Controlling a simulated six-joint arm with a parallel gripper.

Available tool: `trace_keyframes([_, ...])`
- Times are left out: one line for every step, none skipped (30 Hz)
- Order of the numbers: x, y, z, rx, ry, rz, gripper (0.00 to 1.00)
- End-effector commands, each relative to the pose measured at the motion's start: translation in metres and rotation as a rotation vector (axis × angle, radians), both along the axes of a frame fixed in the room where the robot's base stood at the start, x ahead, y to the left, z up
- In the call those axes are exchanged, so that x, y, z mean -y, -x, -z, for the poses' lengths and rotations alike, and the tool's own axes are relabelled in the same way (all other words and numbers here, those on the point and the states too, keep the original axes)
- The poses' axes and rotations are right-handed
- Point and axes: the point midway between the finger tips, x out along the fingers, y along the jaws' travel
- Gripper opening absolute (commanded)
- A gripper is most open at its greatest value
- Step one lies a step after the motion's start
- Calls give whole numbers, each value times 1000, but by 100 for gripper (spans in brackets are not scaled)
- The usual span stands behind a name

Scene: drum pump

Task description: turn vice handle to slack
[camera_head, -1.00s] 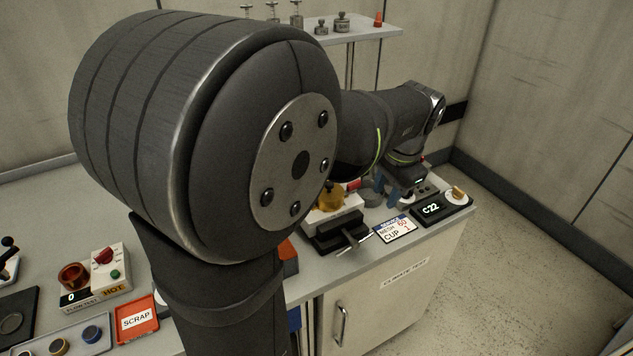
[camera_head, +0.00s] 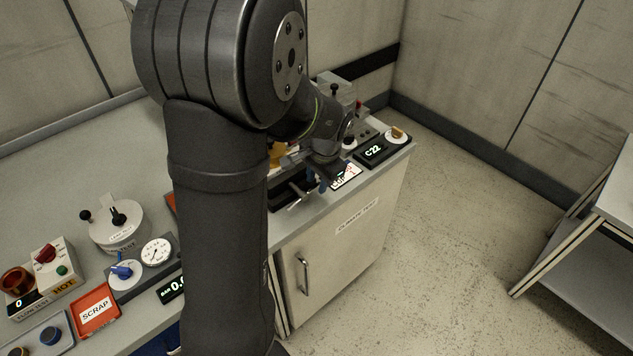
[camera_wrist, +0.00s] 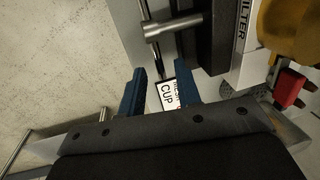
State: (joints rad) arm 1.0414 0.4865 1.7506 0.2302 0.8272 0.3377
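The vice (camera_head: 285,193) stands near the bench's front edge in the head view, partly hidden by my arm. Its metal handle (camera_head: 299,198) sticks out at the front. In the wrist view the dark vice body (camera_wrist: 213,40) is at upper right, with the metal screw end and handle (camera_wrist: 153,32) reaching left from it. My gripper (camera_wrist: 158,84) has two blue fingers, spread apart with nothing held between them. The fingertips are just below the handle in the wrist picture, apart from the screw end. In the head view my gripper (camera_head: 318,178) is right beside the handle.
A yellow part (camera_wrist: 290,30) and a red part (camera_wrist: 290,88) lie right of the vice. A C22 display box (camera_head: 377,151) stands right. Floor drops away past the bench front.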

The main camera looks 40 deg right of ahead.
Motion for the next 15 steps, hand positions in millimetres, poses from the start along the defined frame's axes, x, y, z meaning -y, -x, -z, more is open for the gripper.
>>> trace_keyframes([0, -1, 5, -1, -1, 0, 31])
trace_keyframes([0, -1, 8, 0, -1, 0, 31])
trace_keyframes([0, -2, 10, 0, -1, 0, 31])
trace_keyframes([0, -2, 11, 0, 0, 0, 31])
trace_keyframes([0, -2, 12, 0, 0, 0, 31])
trace_keyframes([0, -3, 13, 0, 0, 0, 31])
trace_keyframes([0, -3, 14, 0, 0, 0, 31])
trace_keyframes([0, -3, 14, 0, 1, 0, 31])
trace_keyframes([0, -3, 14, 0, 1, 0, 31])
trace_keyframes([0, -3, 14, 0, 1, 0, 31])
trace_keyframes([0, -3, 14, 0, 1, 0, 31])
trace_keyframes([0, -3, 14, 0, 1, 0, 31])
trace_keyframes([0, -3, 14, 0, 1, 0, 31])
trace_keyframes([0, -3, 14, 0, 1, 0, 31])
trace_keyframes([0, -3, 14, 0, 1, 0, 23])
